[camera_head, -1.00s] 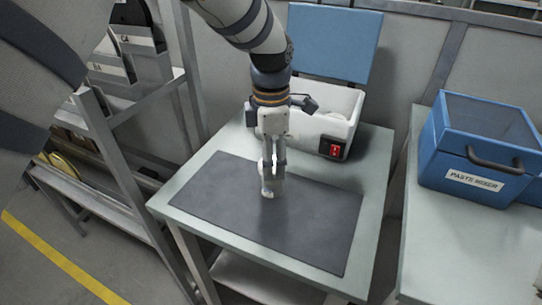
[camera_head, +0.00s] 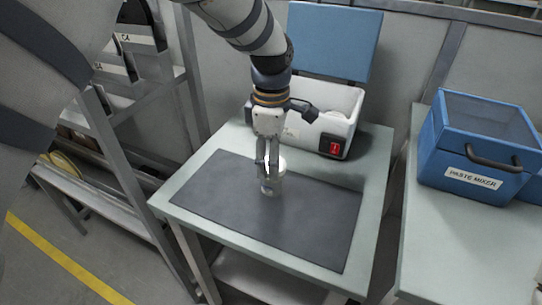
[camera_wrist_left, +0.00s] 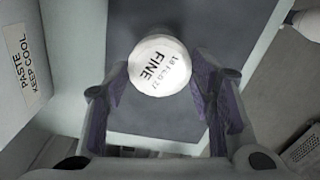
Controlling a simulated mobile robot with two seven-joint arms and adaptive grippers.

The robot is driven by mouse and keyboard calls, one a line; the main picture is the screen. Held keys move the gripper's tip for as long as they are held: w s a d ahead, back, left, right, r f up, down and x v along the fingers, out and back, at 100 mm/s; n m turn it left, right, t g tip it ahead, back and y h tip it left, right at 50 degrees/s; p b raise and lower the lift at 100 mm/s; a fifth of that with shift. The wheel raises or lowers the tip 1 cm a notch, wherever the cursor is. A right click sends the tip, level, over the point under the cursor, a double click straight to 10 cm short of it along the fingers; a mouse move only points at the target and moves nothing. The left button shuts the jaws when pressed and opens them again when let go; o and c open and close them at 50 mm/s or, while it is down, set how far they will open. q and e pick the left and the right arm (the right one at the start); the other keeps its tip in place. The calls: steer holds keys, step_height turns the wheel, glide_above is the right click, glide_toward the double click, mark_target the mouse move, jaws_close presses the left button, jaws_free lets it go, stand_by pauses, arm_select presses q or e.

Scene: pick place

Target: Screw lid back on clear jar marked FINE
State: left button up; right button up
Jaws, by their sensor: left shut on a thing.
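The clear jar (camera_head: 279,183) stands upright on the dark mat, partly hidden behind my gripper's fingers. My left gripper (camera_head: 267,182) points straight down at the jar. In the left wrist view its purple-padded fingers (camera_wrist_left: 160,82) close on the lid from both sides. I cannot tell how tightly the lid sits on the jar's rim.
The dark mat (camera_head: 310,225) is otherwise bare on the pale table (camera_head: 375,190). A white box (camera_head: 318,130) with an open blue lid and a red switch stands behind. A blue paste mixer (camera_head: 480,150) is on the right bench. A rack (camera_head: 130,150) stands at left.

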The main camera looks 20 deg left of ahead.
arm_select(q)
steer(key=m, duration=0.3)
steer(key=shift+r+m, duration=0.1)
steer(key=shift+m, duration=0.3)
steer(key=m, duration=0.4)
steer(key=shift+w, duration=0.1)
steer(key=shift+m, duration=0.3)
steer(key=m, duration=0.3)
steer(key=shift+m, duration=0.3)
steer(key=m, duration=0.4)
